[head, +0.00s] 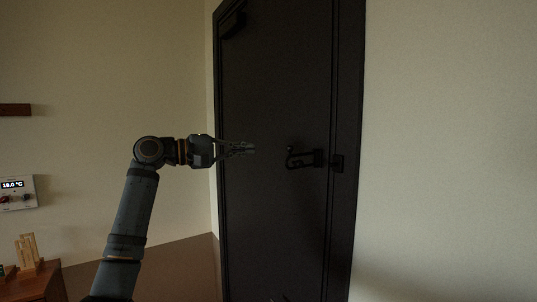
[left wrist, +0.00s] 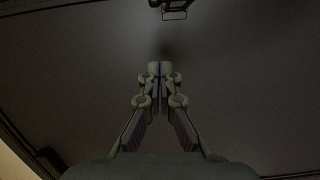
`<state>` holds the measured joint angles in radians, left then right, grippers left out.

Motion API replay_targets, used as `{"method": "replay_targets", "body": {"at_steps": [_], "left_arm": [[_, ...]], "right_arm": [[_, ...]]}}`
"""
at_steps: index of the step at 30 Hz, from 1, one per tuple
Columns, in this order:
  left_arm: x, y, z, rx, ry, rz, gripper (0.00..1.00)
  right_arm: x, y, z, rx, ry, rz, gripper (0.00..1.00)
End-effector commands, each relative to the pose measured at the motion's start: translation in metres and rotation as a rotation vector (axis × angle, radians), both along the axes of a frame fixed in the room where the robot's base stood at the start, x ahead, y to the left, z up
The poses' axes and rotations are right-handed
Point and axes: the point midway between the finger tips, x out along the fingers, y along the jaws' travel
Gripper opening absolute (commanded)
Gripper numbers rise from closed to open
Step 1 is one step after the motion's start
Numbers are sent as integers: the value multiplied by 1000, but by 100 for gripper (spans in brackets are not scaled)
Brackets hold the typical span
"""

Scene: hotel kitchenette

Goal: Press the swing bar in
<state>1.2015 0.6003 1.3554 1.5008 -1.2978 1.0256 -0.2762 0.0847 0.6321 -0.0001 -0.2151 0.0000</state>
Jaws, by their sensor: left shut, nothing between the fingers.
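The swing bar (head: 298,158) is a dark, looped bar mounted near the right edge of a black door (head: 262,220) in the head view. A dark plate (head: 337,163) sits on the door frame just right of it. My left gripper (head: 252,148) is shut and empty, to the left of the bar and apart from it. In the left wrist view the shut fingertips (left wrist: 160,68) point toward the door's dark surface. Part of a metal loop, likely the swing bar (left wrist: 174,10), shows at the top edge there.
A thermostat panel (head: 17,192) is on the left wall, with a dark shelf (head: 14,110) above it. A wooden cabinet (head: 40,285) with a wooden holder (head: 28,252) stands at lower left. A door closer (head: 233,22) is at the door's top. The right wall is bare.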

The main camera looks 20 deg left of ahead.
Motion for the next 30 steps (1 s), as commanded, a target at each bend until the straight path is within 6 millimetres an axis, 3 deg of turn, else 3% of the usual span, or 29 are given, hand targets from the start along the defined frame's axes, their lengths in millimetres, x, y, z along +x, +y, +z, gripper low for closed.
{"method": "replay_targets", "body": {"at_steps": [4, 8, 22, 30], "left_arm": [[-5, -2, 4, -18, -5, -24, 0], [0, -8, 6, -19, -4, -26, 0], [64, -79, 11, -20, -1, -27, 0], [32, -89, 4, -16, -5, -22, 0]], "right_arm": [[-30, 0, -3, 1, 47, -2, 53], [-42, 3, 1, 3, 65, -4, 53], [-21, 7, 55, 8, 30, -3, 53], [-24, 1, 62, 2, 36, -2, 53]]}}
